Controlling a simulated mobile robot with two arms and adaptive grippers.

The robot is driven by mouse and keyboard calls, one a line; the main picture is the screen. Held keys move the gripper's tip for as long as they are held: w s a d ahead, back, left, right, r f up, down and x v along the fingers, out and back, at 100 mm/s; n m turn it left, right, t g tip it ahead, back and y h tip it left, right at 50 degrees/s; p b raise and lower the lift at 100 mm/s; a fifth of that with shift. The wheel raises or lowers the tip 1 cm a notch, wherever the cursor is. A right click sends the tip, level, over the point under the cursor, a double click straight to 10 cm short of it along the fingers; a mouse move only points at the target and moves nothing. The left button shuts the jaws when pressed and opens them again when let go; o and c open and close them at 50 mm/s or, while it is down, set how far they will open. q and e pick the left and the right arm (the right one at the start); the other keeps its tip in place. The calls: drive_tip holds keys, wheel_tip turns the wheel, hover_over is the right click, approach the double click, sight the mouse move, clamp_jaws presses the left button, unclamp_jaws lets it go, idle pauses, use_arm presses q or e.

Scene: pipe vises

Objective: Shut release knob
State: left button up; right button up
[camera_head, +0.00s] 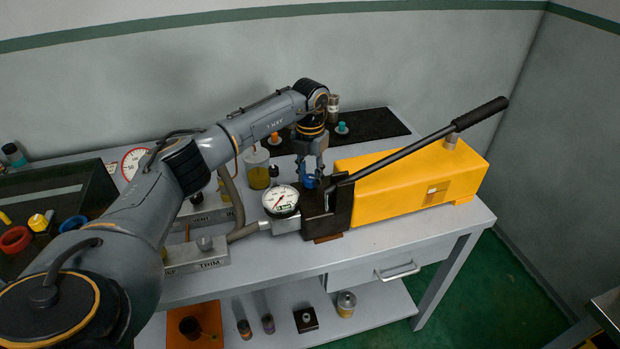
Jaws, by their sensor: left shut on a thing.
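A hand pump with a yellow body (415,187) and a black front block (326,219) stands on the bench. A long black lever (430,137) rises from the block to the upper right. A small blue release knob (309,182) sits on top of the block. My left gripper (310,178) points down from above and is shut on the knob; its fingers partly hide it. I cannot tell how far the knob is turned. A round white gauge (281,199) stands just left of the block. My right gripper is not in view.
A jar with yellow liquid (257,168) stands behind the gauge. A black mat (376,126) with small coloured parts lies at the back. A dark tray (88,190) lies at the left. Metal blocks and a hose (242,234) are left of the pump. The bench front right is clear.

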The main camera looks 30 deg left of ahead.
sight(310, 177)
use_arm(q)
drive_tip(key=m+b, duration=0.1)
drive_tip(key=m, duration=0.4)
drive_tip(key=shift+w+m+b, duration=0.1)
drive_tip(key=shift+m+b, duration=0.2)
drive_tip(key=shift+b, duration=0.05)
drive_tip(key=m+b, duration=0.1)
drive_tip(key=m, duration=0.3)
drive_tip(key=shift+r+m, duration=0.1)
drive_tip(key=shift+m, duration=0.3)
drive_tip(key=o, duration=1.2)
drive_tip(key=shift+c, duration=0.2)
wheel_tip(310, 177, up, 12)
